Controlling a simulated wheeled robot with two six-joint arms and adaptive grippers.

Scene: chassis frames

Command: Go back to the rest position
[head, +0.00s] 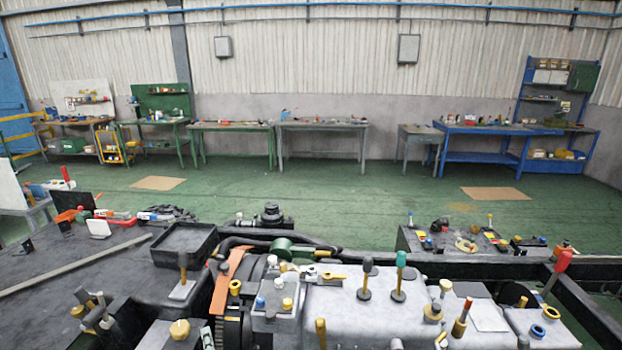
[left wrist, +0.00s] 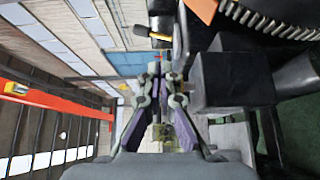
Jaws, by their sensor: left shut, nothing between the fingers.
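My left gripper (head: 92,300) shows small and grey at the lower left of the head view, over the dark bench top and left of the engine block. In the left wrist view my left gripper (left wrist: 158,76) has its grey and purple fingers brought together at the tips, with nothing between them. It is apart from the orange part (left wrist: 203,9) and the toothed gear (left wrist: 270,18) at the upper right of that view. My right gripper does not show in either view.
A grey engine block (head: 345,310) with several upright knobs fills the lower middle. Left of it are a black tray (head: 161,252), an orange strip (head: 228,278) and the dark bench (head: 60,275). Workbenches (head: 323,125) line the far wall.

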